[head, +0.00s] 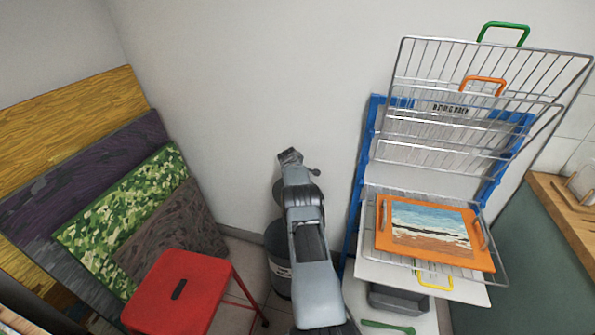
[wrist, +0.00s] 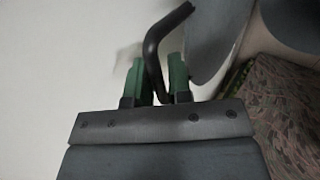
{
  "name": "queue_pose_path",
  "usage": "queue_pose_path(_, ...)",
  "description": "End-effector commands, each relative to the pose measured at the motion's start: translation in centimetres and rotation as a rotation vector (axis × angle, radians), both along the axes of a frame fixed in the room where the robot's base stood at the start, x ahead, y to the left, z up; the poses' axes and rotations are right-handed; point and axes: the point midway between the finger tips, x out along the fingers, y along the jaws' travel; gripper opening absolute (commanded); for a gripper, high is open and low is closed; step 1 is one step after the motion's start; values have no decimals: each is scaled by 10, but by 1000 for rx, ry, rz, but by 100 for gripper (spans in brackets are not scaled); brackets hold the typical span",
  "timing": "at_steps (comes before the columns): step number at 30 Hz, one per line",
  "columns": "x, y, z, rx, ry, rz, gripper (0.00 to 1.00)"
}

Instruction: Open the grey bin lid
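The grey bin (head: 279,262) stands on the floor against the wall, partly hidden behind my arm. A dark rounded piece above it, seemingly its lid (head: 279,192), shows beside my arm and looks raised off the rim. In the wrist view the grey lid (wrist: 222,40) is at the upper right, with a dark bent handle (wrist: 152,45) rising from between my green fingers. My gripper (wrist: 158,82) is closed in around the handle, one finger on each side. In the head view my gripper (head: 290,157) is small and its fingers are unclear.
A red stool (head: 182,290) stands left of the bin, in front of leaning panels (head: 120,215). A wire drying rack (head: 455,100) on a blue frame (head: 352,215) stands close on the right, holding an orange-framed picture (head: 432,232). The wall above the bin is clear.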

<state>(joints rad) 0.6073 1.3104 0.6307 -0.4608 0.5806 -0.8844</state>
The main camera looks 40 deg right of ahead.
Motion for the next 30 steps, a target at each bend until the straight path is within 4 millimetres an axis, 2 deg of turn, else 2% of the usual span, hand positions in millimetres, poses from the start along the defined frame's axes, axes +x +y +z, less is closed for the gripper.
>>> queue_pose_path(1,-1,-1,0,0,0,-2,24)
queue_pose_path(5,-3,-3,0,1,0,-7,36)
queue_pose_path(17,-4,1,6,1,0,-8,36)
queue_pose_path(23,-11,13,23,2,-2,-7,36)
queue_pose_path(30,-26,37,55,1,-3,-5,36)
